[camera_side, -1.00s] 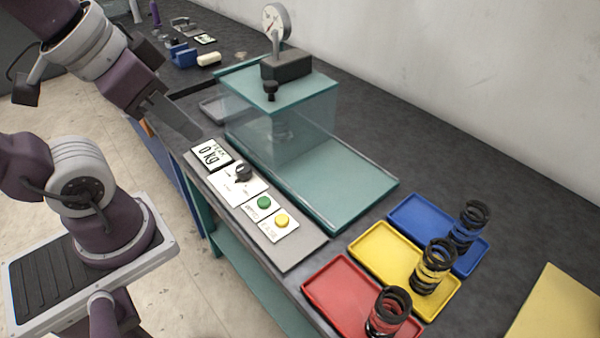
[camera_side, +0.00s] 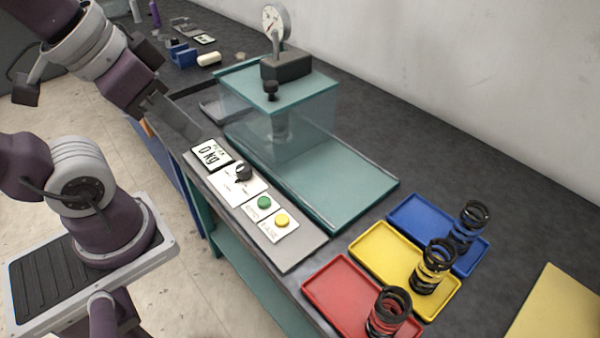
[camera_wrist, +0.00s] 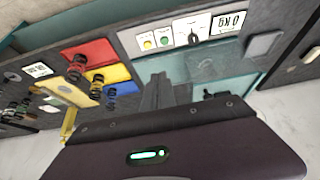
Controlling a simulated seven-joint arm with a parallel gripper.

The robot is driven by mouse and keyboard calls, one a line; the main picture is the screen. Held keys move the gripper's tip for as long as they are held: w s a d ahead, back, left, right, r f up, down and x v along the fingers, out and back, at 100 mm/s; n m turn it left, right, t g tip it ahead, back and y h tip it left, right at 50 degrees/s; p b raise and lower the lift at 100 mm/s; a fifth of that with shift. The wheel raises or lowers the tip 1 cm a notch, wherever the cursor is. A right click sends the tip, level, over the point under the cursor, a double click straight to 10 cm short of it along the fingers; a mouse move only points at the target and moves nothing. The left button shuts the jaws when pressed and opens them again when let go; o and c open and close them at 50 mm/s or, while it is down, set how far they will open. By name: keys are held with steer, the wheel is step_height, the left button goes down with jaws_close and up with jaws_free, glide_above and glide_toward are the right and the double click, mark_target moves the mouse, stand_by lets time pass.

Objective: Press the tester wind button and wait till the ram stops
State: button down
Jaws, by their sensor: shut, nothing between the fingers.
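The teal tester (camera_side: 335,180) stands on the bench with a clear guard (camera_side: 310,115) around its ram (camera_side: 279,126). The ram shows only dimly through the guard. The control panel (camera_side: 290,252) in front carries a display (camera_side: 210,155) reading 0 kg, a black knob (camera_side: 243,172), a green button (camera_side: 264,202) and a yellow button (camera_side: 282,221). The button labels are too small to read. My gripper (camera_side: 192,132) is shut and empty, above the panel's far left end, apart from both buttons. In the wrist view the green button (camera_wrist: 164,41) and yellow button (camera_wrist: 147,45) also show.
Red (camera_side: 335,285), yellow (camera_side: 380,255) and blue (camera_side: 420,215) trays hold black coil springs at the right. A dial gauge (camera_side: 275,20) tops the tester. A blue block (camera_side: 182,55) and small items lie at the back left. The bench behind the tester is clear.

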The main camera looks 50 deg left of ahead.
steer(key=m+g+y, duration=0.7)
steer(key=y, duration=0.2)
glide_above(267, 203)
step_height(267, 203, down, 14)
steer(key=r, duration=0.1)
steer(key=shift+w+f, duration=0.1)
steer(key=shift+f, duration=0.15)
steer(key=shift+g, duration=0.3)
steer(key=shift+f, duration=4.45)
steer(key=shift+f, duration=0.4)
